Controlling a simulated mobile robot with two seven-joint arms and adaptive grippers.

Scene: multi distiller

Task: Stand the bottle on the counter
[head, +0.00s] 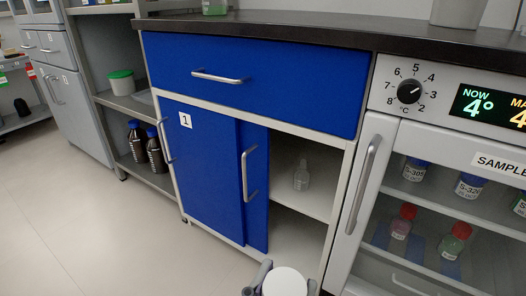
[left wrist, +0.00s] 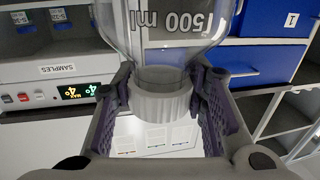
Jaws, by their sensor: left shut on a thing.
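The bottle (left wrist: 165,30) is clear glass marked "500 ml" and shows in the left wrist view, its top part cut off by the picture edge. Its white ribbed neck or cap (left wrist: 163,108) sits between the purple-padded fingers of my left gripper (left wrist: 165,95), which is shut on it. In the head view my left gripper (head: 284,284) shows at the bottom edge around a round white top (head: 287,283); the rest of the bottle is hidden there. The dark counter (head: 300,38) runs above the blue drawer, well beyond the gripper. My right gripper is not in view.
A blue drawer (head: 255,80) and blue sliding door (head: 200,165) front the cabinet; a clear flask (head: 302,177) stands inside its open right side. A sample fridge (head: 450,150) with a protruding handle (head: 364,185) stands right. A green item (head: 214,6) is on the counter.

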